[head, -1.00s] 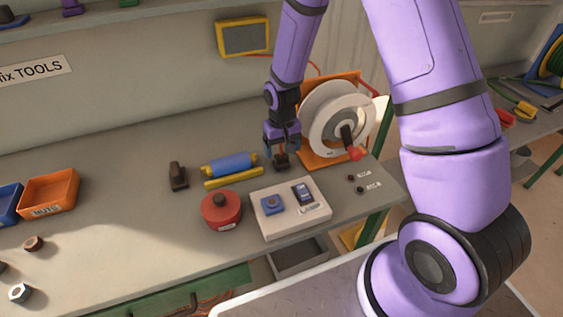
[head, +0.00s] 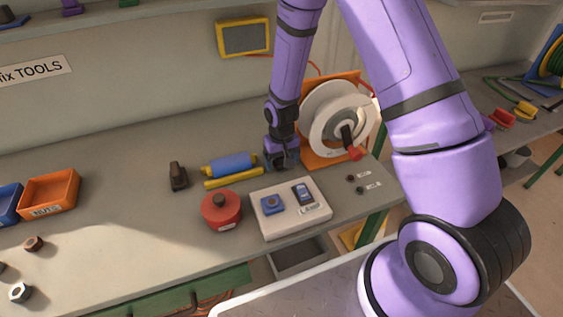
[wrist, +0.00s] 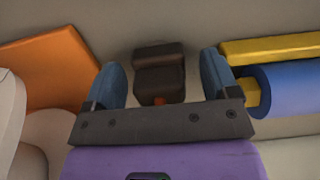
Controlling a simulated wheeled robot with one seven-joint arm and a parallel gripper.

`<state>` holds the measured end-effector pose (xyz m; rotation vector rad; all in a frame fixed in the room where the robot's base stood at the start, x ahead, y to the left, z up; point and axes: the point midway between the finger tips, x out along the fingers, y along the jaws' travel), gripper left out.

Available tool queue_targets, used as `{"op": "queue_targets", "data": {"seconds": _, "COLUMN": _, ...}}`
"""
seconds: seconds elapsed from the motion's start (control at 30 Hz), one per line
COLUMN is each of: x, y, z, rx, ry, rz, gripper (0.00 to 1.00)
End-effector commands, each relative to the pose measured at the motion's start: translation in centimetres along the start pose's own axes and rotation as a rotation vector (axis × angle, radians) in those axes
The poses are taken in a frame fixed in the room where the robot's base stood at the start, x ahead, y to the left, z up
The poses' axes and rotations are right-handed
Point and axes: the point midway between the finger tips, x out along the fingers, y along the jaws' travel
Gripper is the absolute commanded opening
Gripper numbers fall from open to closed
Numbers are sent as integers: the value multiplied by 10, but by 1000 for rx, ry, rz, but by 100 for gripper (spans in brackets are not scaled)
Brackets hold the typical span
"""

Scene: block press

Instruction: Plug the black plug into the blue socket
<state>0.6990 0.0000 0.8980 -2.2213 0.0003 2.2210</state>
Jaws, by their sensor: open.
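The black plug (wrist: 158,78) is a dark block with a small orange part at its near end. In the wrist view it lies between the two blue fingertips of my gripper (wrist: 165,80), with gaps on both sides. My gripper is open. In the head view my gripper (head: 281,162) is low over the bench beside the cable reel, and it mostly hides the plug. The blue socket (head: 271,205) is a blue square with a dark round centre on a pale box (head: 292,222), in front of my gripper.
A blue roller (head: 230,164) with yellow ends and bar lies left of my gripper. The white reel (head: 325,125) on its orange stand is close on the right. A red round container (head: 221,210) stands left of the box.

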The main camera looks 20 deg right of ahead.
Motion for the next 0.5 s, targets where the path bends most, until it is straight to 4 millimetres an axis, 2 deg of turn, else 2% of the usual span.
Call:
{"op": "queue_targets", "data": {"seconds": 0.17, "x": 0, "y": 0, "z": 0, "rx": 0, "ry": 0, "rz": 0, "gripper": 81}}
{"op": "queue_targets", "data": {"seconds": 0.37, "x": 0, "y": 0, "z": 0, "rx": 0, "ry": 0, "rz": 0, "gripper": 35}}
{"op": "queue_targets", "data": {"seconds": 0.4, "x": 0, "y": 0, "z": 0, "rx": 0, "ry": 0, "rz": 0, "gripper": 30}}
{"op": "queue_targets", "data": {"seconds": 0.5, "x": 0, "y": 0, "z": 0, "rx": 0, "ry": 0, "rz": 0, "gripper": 30}}
